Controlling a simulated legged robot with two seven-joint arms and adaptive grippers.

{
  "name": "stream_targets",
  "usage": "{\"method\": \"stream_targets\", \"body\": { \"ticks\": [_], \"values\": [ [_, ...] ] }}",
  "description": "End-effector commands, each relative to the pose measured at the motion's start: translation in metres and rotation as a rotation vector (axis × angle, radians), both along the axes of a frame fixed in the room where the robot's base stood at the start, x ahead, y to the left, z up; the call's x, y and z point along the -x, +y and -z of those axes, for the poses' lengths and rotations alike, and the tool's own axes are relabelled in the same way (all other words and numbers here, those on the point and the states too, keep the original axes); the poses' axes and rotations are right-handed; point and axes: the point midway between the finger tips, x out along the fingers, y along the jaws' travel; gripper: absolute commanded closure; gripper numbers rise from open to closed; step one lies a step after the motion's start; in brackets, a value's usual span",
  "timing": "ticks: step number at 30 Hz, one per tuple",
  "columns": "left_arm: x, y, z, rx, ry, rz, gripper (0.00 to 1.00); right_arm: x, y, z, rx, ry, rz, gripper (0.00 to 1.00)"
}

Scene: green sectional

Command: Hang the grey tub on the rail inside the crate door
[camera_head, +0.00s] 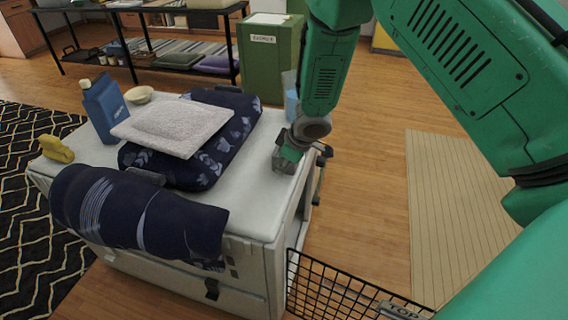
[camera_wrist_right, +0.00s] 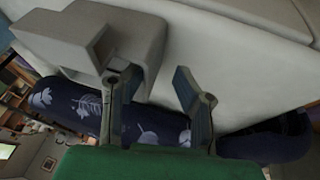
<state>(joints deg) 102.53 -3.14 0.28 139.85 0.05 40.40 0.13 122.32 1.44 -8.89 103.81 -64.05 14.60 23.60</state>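The small grey tub (camera_head: 284,163) is at the right edge of the white crate's top, partly hidden by my right gripper. In the right wrist view the tub (camera_wrist_right: 95,45) is a boxy grey shape at upper left. My right gripper (camera_head: 291,150) is at the tub from above. In the wrist view its fingers (camera_wrist_right: 158,88) are spread, one overlapping the tub's near part; I cannot tell whether they touch it. The black wire crate door (camera_head: 335,290) stands swung out at the crate's front right corner. I cannot make out a rail on it. My left gripper is out of view.
Folded navy blankets (camera_head: 140,215), a pale cushion (camera_head: 172,126), a blue bottle (camera_head: 104,108), a small bowl (camera_head: 139,95) and a yellow object (camera_head: 56,149) crowd the crate top (camera_head: 255,205). A beige mat (camera_head: 465,220) lies on open wood floor at right.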

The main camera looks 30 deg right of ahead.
Motion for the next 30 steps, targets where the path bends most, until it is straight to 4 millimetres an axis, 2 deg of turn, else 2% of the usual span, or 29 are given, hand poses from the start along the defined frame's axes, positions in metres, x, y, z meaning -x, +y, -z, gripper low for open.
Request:
{"method": "stream_targets", "body": {
  "ticks": [5,12,19,23,26,29,30],
  "values": [
    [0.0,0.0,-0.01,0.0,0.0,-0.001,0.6,0.01,-0.005,-0.026,-0.005,-0.003,0.001,0.74],
    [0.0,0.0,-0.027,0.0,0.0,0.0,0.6,0.033,-0.011,-0.073,-0.006,-0.002,0.004,0.74],
    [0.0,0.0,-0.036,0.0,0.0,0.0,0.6,0.046,-0.011,-0.101,-0.004,0.0,0.002,0.74],
    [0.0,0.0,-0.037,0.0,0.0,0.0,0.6,0.049,-0.01,-0.105,-0.002,0.0,0.0,0.74],
    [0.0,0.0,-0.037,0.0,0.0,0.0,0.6,0.052,-0.009,-0.102,-0.008,0.006,0.003,0.74],
    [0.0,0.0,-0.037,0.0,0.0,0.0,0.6,0.072,0.003,-0.077,-0.051,0.052,0.034,0.74],
    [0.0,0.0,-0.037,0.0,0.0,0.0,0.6,0.087,0.012,-0.06,-0.081,0.083,0.06,0.74]
  ]
}}
